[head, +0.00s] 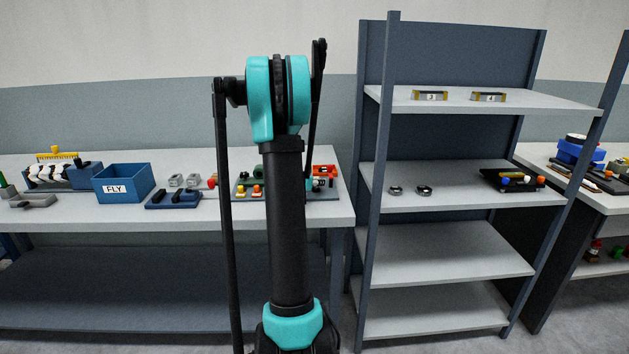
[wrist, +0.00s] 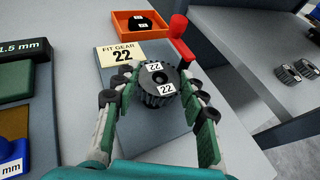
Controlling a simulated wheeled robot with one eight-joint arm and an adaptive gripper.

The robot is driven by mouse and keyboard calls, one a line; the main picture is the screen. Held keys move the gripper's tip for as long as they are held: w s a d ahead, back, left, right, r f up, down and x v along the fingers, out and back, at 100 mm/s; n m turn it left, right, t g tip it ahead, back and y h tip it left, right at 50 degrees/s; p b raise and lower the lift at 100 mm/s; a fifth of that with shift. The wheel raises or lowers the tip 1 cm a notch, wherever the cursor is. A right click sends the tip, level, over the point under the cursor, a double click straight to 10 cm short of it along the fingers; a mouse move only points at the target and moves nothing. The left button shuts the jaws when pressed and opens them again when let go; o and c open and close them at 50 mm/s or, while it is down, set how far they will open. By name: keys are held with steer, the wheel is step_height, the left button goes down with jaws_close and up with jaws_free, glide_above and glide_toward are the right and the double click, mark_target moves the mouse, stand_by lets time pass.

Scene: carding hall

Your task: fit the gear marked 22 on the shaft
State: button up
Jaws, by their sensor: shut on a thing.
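The dark toothed gear marked 22 (wrist: 157,84) is in the middle of the wrist view, with two white 22 labels on its top and a central bore. My gripper (wrist: 160,93) is shut on it, one finger on each side. The gear is above the blue-grey plate (wrist: 150,132); I cannot tell whether it touches anything below. A sign (wrist: 121,54) reading "FIT GEAR 22" stands just behind it. The shaft cannot be made out; the gear may hide it. In the head view my arm hides the gripper and gear.
An orange tray (wrist: 133,22) with dark labelled gears is behind the plate. Two loose gears (wrist: 286,75) lie on the shelf rack (head: 440,203) at right. A blue FLY bin (head: 126,170) is further left.

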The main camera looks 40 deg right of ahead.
steer(key=shift+f, duration=0.1)
steer(key=o, duration=1.3)
steer(key=shift+r, duration=0.2)
steer(key=v, duration=1.2)
steer(key=shift+r, duration=0.35)
steer(key=s+a+f+m+y, duration=0.4)
steer(key=s+a+m, duration=0.3)
steer(key=a, duration=0.4)
steer(key=s+a+f+m+g+y, duration=0.1)
steer(key=s+a+f+m+y, duration=0.3)
steer(key=a, duration=0.7)
steer(key=s+a+f+m+g+y, duration=0.1)
steer(key=s+a+f+m+y, duration=0.2)
steer(key=s+a+f+m, duration=0.4)
steer(key=shift+s+a+m+y, duration=0.2)
steer(key=shift+s+a+m, duration=0.75)
steer(key=shift+s+m, duration=0.4)
steer(key=shift+s+a+m+y, duration=0.2)
steer(key=shift+s+a+m, duration=0.85)
steer(key=shift+m, duration=0.5)
